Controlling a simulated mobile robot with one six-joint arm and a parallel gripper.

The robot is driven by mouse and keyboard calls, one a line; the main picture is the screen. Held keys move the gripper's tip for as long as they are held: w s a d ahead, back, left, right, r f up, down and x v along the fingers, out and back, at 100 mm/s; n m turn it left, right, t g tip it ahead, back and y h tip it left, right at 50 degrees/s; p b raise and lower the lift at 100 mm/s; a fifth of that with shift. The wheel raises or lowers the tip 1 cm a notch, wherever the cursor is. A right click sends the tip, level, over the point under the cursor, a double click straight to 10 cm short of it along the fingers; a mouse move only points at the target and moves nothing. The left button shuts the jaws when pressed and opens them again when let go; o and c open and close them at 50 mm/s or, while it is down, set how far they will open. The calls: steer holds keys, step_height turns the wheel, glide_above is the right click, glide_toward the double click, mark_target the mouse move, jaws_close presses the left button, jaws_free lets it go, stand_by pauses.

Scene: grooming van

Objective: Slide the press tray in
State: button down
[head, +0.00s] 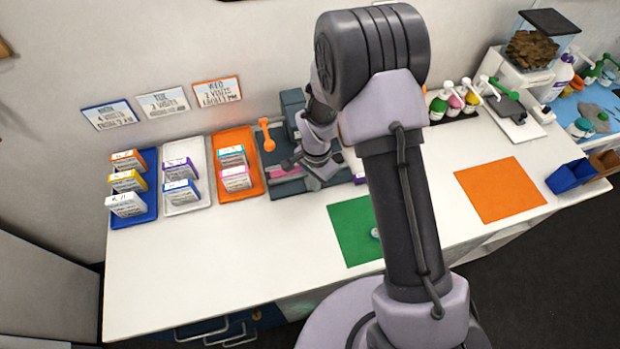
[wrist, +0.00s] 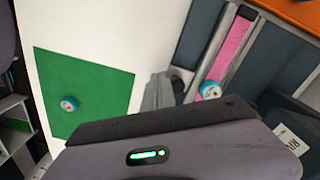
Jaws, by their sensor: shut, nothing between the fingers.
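The press (head: 292,105) is a dark blue-grey machine with an orange lever (head: 267,135), at the back of the counter. A pink strip (head: 284,171) runs along its base; the wrist view shows it in a grey-edged channel (wrist: 228,52). A round teal-rimmed piece (wrist: 210,90) sits at the strip's near end. Which part is the sliding tray, and how far in it is, I cannot tell. My gripper (head: 318,180) is shut and empty, low at the front of the press. In the wrist view its fingertips (wrist: 170,82) are beside the channel; contact is unclear.
A green mat (head: 348,228) with another round teal piece (wrist: 69,104) lies in front of the press. Blue, white and orange trays (head: 198,205) with small boxes stand left. An orange mat (head: 500,190) and pump bottles (head: 453,100) are right. The front left counter is clear.

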steer(key=shift+w+a+b, duration=0.15)
steer(key=shift+w+a, duration=0.05)
steer(key=shift+w, duration=0.8)
steer(key=shift+w+a+b, duration=0.15)
steer(key=shift+w+a, duration=0.1)
steer(key=shift+w, duration=0.75)
steer(key=shift+w+a+b, duration=0.15)
steer(key=shift+w+a, duration=0.05)
steer(key=shift+w, duration=0.8)
steer(key=shift+s+d, duration=0.25)
steer(key=shift+s, duration=0.8)
step_height(320, 180, up, 7)
steer(key=p, duration=0.3)
steer(key=shift+r, duration=0.1)
steer(key=s+d+r+n+t+y+b, duration=0.1)
steer(key=s+d+r+b, duration=0.1)
steer(key=s+r+b, duration=0.3)
steer(key=s+d+r+n+t+b, duration=0.1)
steer(key=s+d+r+b, duration=0.15)
steer(key=r, duration=0.45)
steer(key=s+d+r+n+t+y+b, duration=0.1)
steer(key=s+n+t+b, duration=0.2)
steer(key=s+b, duration=0.5)
steer(key=s, duration=0.9)
steer(key=shift+d+r+t+b, duration=0.15)
steer(key=shift+t+b, duration=0.15)
steer(key=shift+t, duration=0.1)
